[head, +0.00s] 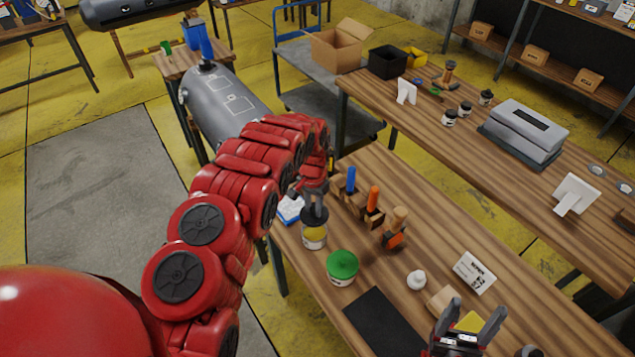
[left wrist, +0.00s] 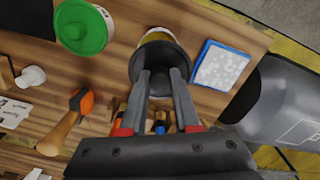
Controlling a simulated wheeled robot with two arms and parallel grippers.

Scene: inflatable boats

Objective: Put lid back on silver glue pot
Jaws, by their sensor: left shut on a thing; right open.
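The silver glue pot (head: 314,241) stands near the left edge of the near table, with yellow showing on it; its rim and yellow also show at the top of the left wrist view (left wrist: 157,37). My left gripper (head: 315,194) is shut on the dark grey lid (head: 314,213), directly over the pot. In the left wrist view the lid (left wrist: 160,82) sits between the fingertips and hides part of the pot. I cannot tell whether lid and pot touch. My right gripper (head: 470,318) is open at the lower right.
A green-lidded pot (head: 342,265) stands close to the silver pot. A blue-and-white pad (head: 290,209) lies on its other side. Handled tools (head: 373,205) stand in wooden blocks behind. A dark mat (head: 384,322) and a white knob-like piece (head: 416,280) lie nearer the right gripper.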

